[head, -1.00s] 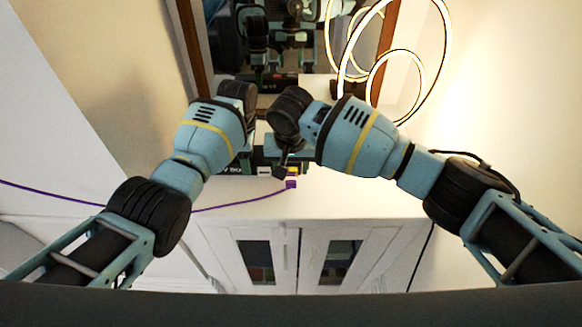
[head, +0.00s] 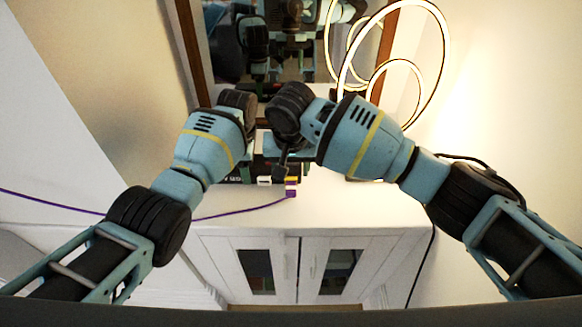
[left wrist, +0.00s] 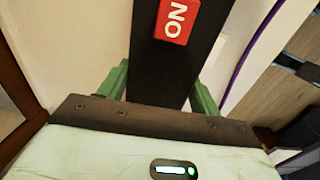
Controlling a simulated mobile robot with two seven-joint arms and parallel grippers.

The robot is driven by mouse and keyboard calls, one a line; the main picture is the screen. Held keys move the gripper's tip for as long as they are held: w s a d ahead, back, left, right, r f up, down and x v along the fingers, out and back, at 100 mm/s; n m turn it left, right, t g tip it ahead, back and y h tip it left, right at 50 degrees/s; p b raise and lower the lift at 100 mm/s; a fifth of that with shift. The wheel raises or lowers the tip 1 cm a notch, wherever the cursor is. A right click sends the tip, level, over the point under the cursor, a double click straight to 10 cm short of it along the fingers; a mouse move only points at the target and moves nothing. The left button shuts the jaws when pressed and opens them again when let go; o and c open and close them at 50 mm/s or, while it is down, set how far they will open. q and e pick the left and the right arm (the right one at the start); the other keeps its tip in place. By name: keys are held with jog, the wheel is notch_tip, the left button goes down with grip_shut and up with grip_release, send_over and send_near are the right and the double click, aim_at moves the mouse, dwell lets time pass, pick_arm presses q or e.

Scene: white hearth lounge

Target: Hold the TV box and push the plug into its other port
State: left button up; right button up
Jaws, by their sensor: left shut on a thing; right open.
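The TV box (head: 246,181) is black with light lettering and is mostly hidden behind my grippers. In the left wrist view it is a dark slab (left wrist: 160,60) with a red ON label, between the two green fingers. My left gripper (head: 249,163) is shut on it. The purple plug (head: 291,192) is at the box's right part, just below a yellow patch (head: 291,180); I cannot tell how far in it sits. A pale patch (head: 264,181) lies left of it. My right gripper (head: 282,163) is open, above the plug; its fingers are partly hidden.
The purple cable (head: 240,210) runs left from the plug across the white cabinet top (head: 350,207). A glowing ring lamp (head: 443,60) stands at the back right. A brown-framed mirror (head: 187,45) is behind. The cabinet top is clear to the right of the plug.

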pick_arm(q)
jog(key=o, duration=1.4)
jog(key=shift+r, duration=0.1)
notch_tip(320, 180, up, 12)
jog(key=shift+f, duration=0.1)
